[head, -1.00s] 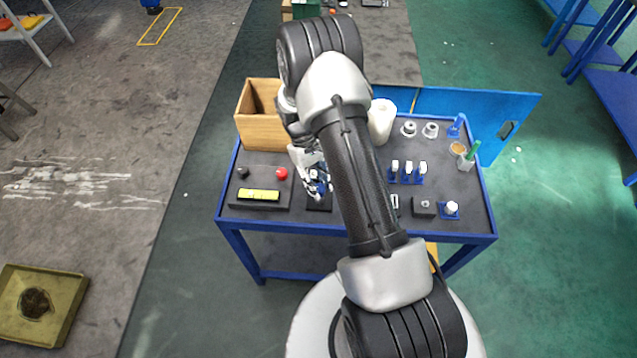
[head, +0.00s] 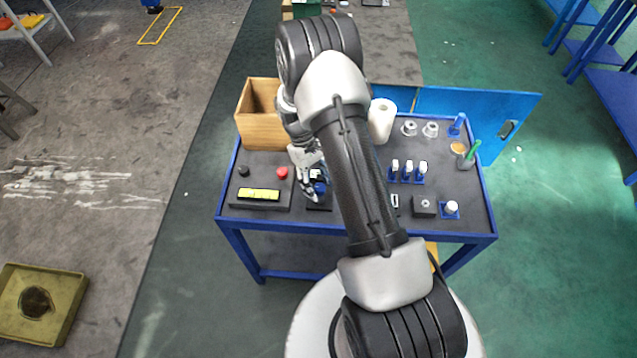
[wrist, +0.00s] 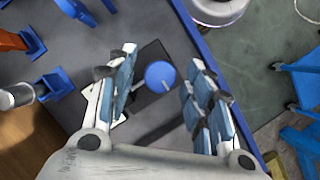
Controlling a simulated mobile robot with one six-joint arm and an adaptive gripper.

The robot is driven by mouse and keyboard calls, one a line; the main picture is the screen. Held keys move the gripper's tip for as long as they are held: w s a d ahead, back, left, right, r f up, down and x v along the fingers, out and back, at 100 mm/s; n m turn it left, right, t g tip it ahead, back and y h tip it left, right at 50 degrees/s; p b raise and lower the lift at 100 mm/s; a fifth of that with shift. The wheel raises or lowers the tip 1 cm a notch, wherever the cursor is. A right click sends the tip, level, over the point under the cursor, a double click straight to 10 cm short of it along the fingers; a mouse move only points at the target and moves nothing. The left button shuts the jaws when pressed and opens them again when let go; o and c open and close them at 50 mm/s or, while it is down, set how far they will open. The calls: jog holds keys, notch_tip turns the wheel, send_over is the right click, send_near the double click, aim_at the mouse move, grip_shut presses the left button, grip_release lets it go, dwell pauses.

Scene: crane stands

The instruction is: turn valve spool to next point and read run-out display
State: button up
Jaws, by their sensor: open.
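On the cart, a round blue part (head: 320,187) stands on a small black base (head: 320,206). It looks like the valve spool's end; the rest of the spool is hidden. The wrist view shows this blue part (wrist: 160,75) from above with a short light pin beside it. My gripper (head: 309,193) is open above it; in the wrist view my gripper (wrist: 163,88) has one finger on each side, with visible gaps to the blue part. The run-out display (head: 259,195) is a lit yellow-green panel on a dark box; its figures are too small to read.
Left of my gripper are a red button (head: 282,173) and a black knob (head: 243,171). A wooden box (head: 262,132) stands behind. My arm hides the cart's middle. Blue holders with white parts (head: 408,167) and a white roll (head: 382,120) stand to the right.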

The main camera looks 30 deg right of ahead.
jog(key=v, duration=1.2)
jog(key=shift+s, duration=0.1)
